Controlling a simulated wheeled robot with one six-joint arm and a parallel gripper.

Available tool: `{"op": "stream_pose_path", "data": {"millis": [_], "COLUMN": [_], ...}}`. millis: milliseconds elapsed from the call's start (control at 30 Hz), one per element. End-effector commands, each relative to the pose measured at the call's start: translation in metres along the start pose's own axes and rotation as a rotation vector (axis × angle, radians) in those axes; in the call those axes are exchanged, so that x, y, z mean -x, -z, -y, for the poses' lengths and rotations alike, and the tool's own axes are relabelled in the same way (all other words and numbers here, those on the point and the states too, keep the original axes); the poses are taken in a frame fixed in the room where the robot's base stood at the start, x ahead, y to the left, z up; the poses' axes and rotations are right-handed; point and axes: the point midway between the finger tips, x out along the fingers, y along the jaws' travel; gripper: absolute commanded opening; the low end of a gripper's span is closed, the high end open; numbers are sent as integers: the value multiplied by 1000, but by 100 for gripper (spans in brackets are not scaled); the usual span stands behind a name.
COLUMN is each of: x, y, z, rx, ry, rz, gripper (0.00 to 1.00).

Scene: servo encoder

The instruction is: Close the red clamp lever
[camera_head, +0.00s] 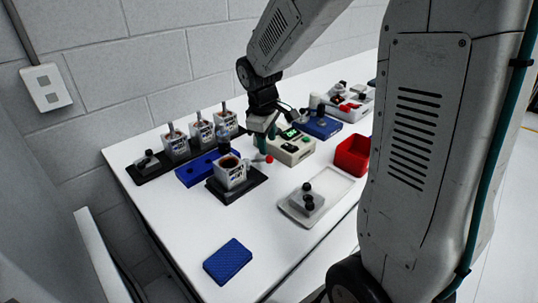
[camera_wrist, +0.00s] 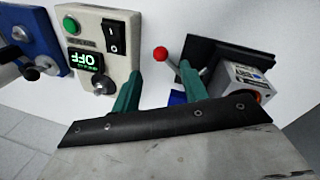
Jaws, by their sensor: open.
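The red ball of the clamp lever (camera_wrist: 160,54) shows in the wrist view, with a thin metal rod running down to its right. In the head view the red ball (camera_head: 269,159) is just below my gripper, right of the black clamp base (camera_head: 250,188). A servo (camera_head: 231,174) with a white label sits on that base; it also shows in the wrist view (camera_wrist: 245,80). My gripper (camera_wrist: 159,73) is open, its teal fingers apart, with the red ball appearing between and beyond the tips. I see no contact. The arm partly hides this area in the head view.
A beige control box (camera_wrist: 97,50) with an OFF display stands close to my gripper. Several servos stand on a black rack (camera_head: 150,175) behind, near a blue block (camera_head: 195,174). A red bin (camera_head: 352,155) and white tray (camera_head: 330,183) are right. The front table is mostly clear.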

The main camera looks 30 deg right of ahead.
Motion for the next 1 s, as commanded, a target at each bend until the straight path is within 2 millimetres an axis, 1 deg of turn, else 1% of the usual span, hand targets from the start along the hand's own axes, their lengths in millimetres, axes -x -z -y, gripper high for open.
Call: {"op": "stream_pose_path", "data": {"millis": [33,100,300,400,500,733,767,800,900,1000], "x": [-9,-22,-50,-58,-61,-62,-62,-62,-62,-62], "y": [-1,-1,-1,-1,-1,-1,-1,-1,-1,-1], "z": [1,1,1,1,1,1,1,1,1,1], "rx": [0,-1,-3,-3,-3,-4,-3,-4,-4,-4], "ry": [3,4,3,2,2,1,1,1,1,1], "rz": [4,5,4,2,2,1,1,1,1,1], "gripper": [44,44,44,44,44,44,36,24,0,0]}}
